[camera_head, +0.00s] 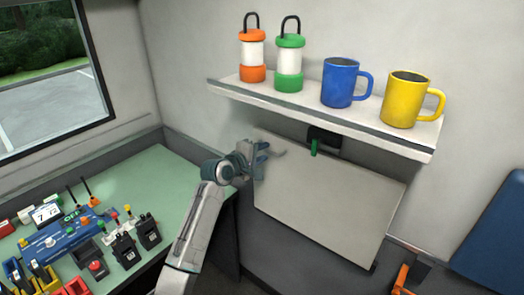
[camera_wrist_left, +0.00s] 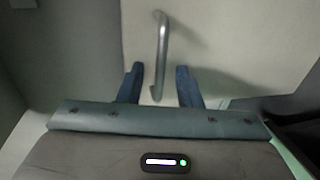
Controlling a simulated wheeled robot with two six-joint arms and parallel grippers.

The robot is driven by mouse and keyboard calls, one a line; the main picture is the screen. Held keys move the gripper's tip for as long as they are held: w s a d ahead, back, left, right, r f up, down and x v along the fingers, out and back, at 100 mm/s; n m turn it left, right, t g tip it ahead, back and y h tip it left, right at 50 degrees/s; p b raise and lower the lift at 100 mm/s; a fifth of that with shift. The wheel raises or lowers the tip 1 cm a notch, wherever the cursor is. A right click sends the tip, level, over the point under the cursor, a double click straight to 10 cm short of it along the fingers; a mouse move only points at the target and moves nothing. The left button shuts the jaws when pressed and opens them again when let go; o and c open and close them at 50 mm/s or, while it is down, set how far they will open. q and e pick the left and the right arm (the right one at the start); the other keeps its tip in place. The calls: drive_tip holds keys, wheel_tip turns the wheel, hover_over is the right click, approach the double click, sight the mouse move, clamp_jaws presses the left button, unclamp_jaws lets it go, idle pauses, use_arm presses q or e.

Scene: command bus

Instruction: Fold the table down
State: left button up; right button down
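The fold-down table (camera_head: 325,205) is a pale panel standing nearly upright against the wall below the shelf. A black bracket with a green latch (camera_head: 315,147) sits at its top edge, with the green tab pointing down. A grey bar handle (camera_head: 277,151) is on the panel's upper left; it also shows in the left wrist view (camera_wrist_left: 162,45). My left gripper (camera_head: 262,160) is at the handle. In the left wrist view its two blue fingers (camera_wrist_left: 160,85) are open, apart on either side of the handle's near end. My right gripper is out of view.
The wall shelf (camera_head: 320,118) holds an orange lantern (camera_head: 252,55), a green lantern (camera_head: 289,62), a blue mug (camera_head: 339,83) and a yellow mug (camera_head: 403,101). A green desk (camera_head: 165,185) with radios and devices stands left. A blue seat (camera_head: 497,235) is right.

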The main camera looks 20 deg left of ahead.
use_arm(q)
drive_tip(key=shift+w, duration=0.2)
drive_tip(key=shift+c, duration=0.2)
clamp_jaws()
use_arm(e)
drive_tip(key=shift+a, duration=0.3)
use_arm(q)
drive_tip(key=shift+f, duration=0.1)
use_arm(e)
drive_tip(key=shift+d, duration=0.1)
